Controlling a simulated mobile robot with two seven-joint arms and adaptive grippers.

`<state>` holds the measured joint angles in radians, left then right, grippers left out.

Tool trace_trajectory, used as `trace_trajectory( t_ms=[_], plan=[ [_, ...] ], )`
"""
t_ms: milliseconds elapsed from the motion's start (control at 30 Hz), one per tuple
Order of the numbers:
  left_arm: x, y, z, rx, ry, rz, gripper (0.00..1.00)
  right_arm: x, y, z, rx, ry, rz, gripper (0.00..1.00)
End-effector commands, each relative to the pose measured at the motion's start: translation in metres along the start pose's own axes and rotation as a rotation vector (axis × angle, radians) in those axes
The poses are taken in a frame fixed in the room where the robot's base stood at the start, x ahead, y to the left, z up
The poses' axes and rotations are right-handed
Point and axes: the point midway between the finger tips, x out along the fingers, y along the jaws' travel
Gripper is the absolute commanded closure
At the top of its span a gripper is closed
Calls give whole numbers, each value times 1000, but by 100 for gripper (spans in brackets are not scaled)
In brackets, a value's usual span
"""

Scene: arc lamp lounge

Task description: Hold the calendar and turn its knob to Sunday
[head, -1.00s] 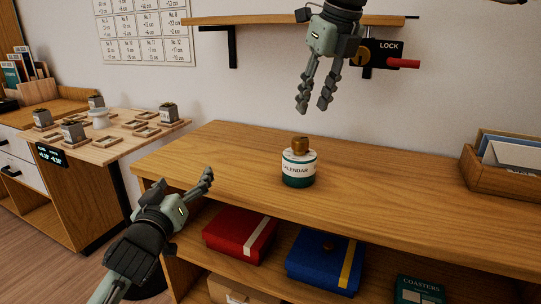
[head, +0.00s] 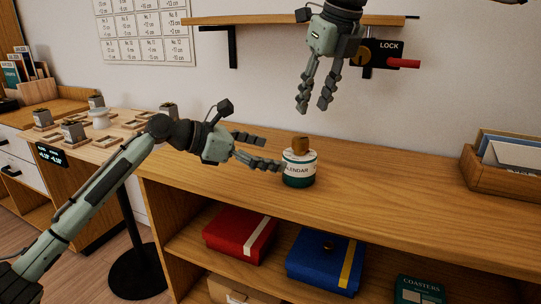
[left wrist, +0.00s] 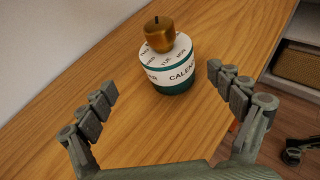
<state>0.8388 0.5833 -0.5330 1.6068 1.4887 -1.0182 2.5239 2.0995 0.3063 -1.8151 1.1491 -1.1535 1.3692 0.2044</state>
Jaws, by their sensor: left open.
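The calendar (head: 299,169) is a round white and green drum standing upright on the wooden cabinet top. Its brass knob (head: 301,145) sits on top. In the left wrist view the calendar (left wrist: 172,74) is beyond the fingertips, with day names around the top below the knob (left wrist: 160,36). My left gripper (head: 273,154) is open just left of the calendar; one finger overlaps its left edge in the head view, and touching cannot be told. My right gripper (head: 313,106) hangs above the calendar, its two fingers apart and empty.
A red box (head: 240,232) and a blue box (head: 325,259) are on the shelf below. A wooden tray of cards (head: 505,166) stands at the right of the top. A wall shelf (head: 275,20) and a lock with a red handle (head: 402,64) are behind my right gripper.

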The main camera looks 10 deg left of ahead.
Motion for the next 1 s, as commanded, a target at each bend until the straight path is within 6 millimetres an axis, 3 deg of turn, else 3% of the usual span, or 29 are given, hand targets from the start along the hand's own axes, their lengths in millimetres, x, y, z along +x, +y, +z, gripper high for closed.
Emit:
trace_trajectory(
  t_ms=[167, 600, 1000],
  plan=[
    [12, -9, -1, -58, 3, -44, 8, 0, 0, 0, 0, 0, 0, 66],
    [72, -12, -2, -55, 3, -42, 8, 0, 0, 0, 0, 0, 0, 66],
    [81, -12, -2, -54, 3, -40, 8, 0, 0, 0, 0, 0, 0, 66]
  ],
)
